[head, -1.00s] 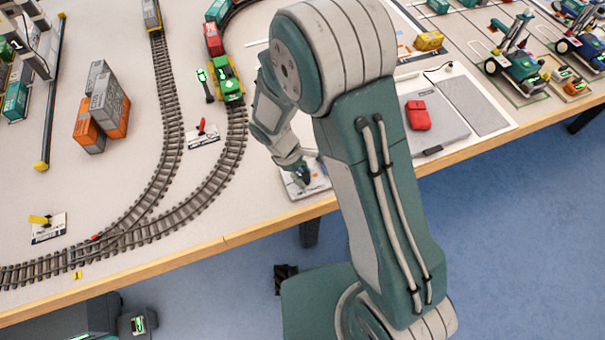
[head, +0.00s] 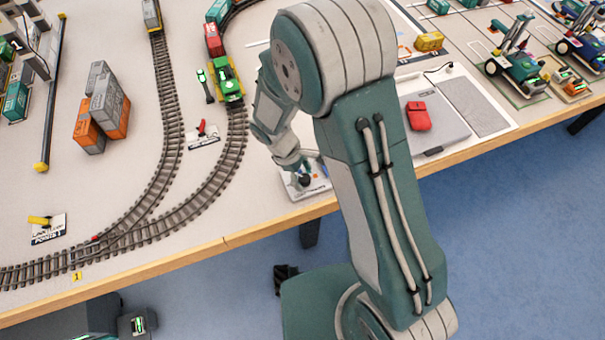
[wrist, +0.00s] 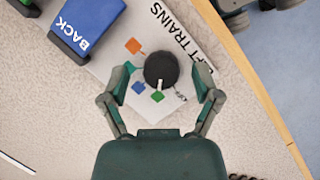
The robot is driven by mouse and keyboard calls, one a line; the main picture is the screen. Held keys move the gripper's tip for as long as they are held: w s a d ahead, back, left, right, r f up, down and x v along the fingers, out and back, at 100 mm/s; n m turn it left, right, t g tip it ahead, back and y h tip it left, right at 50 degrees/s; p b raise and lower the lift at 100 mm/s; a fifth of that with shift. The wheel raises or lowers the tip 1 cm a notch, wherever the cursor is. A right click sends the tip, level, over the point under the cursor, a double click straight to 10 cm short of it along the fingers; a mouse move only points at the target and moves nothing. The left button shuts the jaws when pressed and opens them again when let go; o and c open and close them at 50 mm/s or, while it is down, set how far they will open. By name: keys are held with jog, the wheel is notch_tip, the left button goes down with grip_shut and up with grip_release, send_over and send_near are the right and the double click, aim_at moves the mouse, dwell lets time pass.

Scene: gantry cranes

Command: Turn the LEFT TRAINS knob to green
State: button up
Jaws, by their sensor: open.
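The LEFT TRAINS panel (wrist: 190,45) is a white plate with a round black knob (wrist: 161,66). A blue square (wrist: 138,87) and an orange square (wrist: 133,46) also show on the panel. My gripper (wrist: 167,73) is open, with one finger on each side of the knob and a visible gap on the right. In the head view the panel (head: 318,185) lies near the table edge, with the knob (head: 305,180) below my gripper (head: 303,168). Part of the lettering is hidden by the gripper.
In the wrist view a blue block marked BACK (wrist: 88,25) stands beside the panel. The wooden table edge (wrist: 240,60) is close on the other side. A red lever (head: 202,128), tracks and a green locomotive (head: 227,82) lie to the left; a grey laptop-like case (head: 437,125) lies right.

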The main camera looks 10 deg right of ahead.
jog(key=v, duration=1.2)
jog(key=shift+w+a, duration=0.1)
jog(key=s+d+r+m+t+y, duration=0.2)
jog(key=s+d+r+m, duration=0.1)
jog(key=d+r, duration=0.3)
jog(key=s+d+r+m+t+y, duration=0.1)
jog(key=s+d+r+m, duration=0.2)
jog(key=r, duration=0.4)
jog(key=s+d+r+m+t+y, duration=0.1)
jog(key=s+d+r+m+t, duration=0.3)
jog(key=s, duration=0.5)
notch_tip(320, 180, up, 2)
jog(key=d+m, duration=0.2)
jog(key=m, duration=0.1)
